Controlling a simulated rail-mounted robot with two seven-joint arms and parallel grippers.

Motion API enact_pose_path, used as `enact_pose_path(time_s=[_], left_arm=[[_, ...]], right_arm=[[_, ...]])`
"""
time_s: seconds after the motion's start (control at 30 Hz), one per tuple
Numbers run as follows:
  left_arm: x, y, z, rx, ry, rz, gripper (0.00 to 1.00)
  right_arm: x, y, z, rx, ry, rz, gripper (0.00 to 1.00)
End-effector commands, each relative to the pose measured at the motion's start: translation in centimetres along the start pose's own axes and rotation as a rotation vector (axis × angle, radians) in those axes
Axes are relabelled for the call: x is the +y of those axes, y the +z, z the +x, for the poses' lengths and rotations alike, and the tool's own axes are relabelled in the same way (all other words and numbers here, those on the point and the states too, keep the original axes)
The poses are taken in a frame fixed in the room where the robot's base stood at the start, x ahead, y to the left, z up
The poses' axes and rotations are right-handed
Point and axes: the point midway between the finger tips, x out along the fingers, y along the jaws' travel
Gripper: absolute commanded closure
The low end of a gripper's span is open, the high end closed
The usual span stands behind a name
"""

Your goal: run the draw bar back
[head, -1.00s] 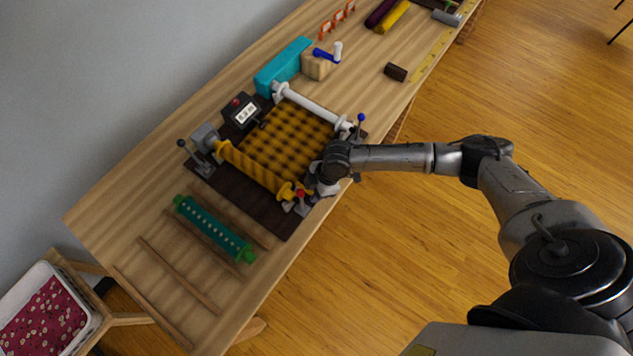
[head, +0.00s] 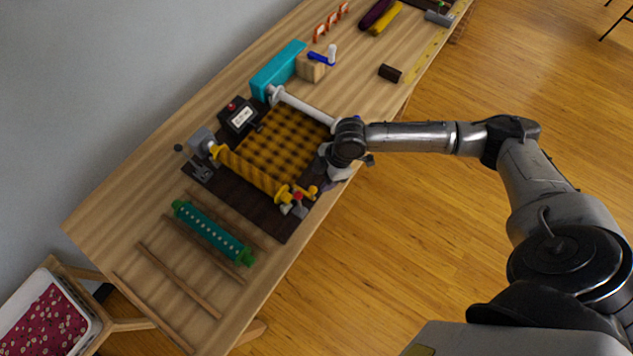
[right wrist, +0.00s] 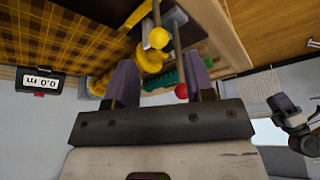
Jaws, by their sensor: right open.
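A cloth machine on the bench holds yellow-and-black plaid cloth (head: 287,138) between a yellow roller (head: 248,170) and a white bar (head: 300,105), which I take as the draw bar. My right gripper (head: 333,172) is at the machine's front edge, beside the cloth, and its wrist hides the bar's near end. In the right wrist view my right gripper (right wrist: 158,82) is open, purple fingers apart. A yellow knob (right wrist: 158,38) and a red ball (right wrist: 181,90) show beyond the fingers; I see no grip on either. A dark arm part, possibly my left gripper (right wrist: 287,108), shows at the right.
A display box (head: 239,117) stands behind the cloth. A teal block (head: 278,70) and a wooden block (head: 311,67) stand past the white bar. A green roller (head: 213,233) lies left of the machine among wooden strips. A dark brown block (head: 390,73) sits farther right.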

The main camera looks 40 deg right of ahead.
Motion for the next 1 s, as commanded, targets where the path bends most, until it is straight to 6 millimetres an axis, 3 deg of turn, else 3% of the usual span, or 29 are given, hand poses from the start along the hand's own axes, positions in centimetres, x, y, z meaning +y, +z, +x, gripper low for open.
enact_pose_path(time_s=[0.2,0.4,1.0], left_arm=[[0.0,-0.1,-0.2,0.0,0.0,0.0,0.48],[0.0,-0.1,-0.3,0.0,0.0,0.0,0.48],[0.0,-0.1,-0.3,0.0,0.0,0.0,0.48]], right_arm=[[0.1,0.0,-3.2,0.0,0.002,-0.001,0.51],[0.0,-0.1,-4.5,0.001,0.002,-0.001,0.51],[0.0,0.0,-4.7,0.001,0.001,0.0,0.51]])
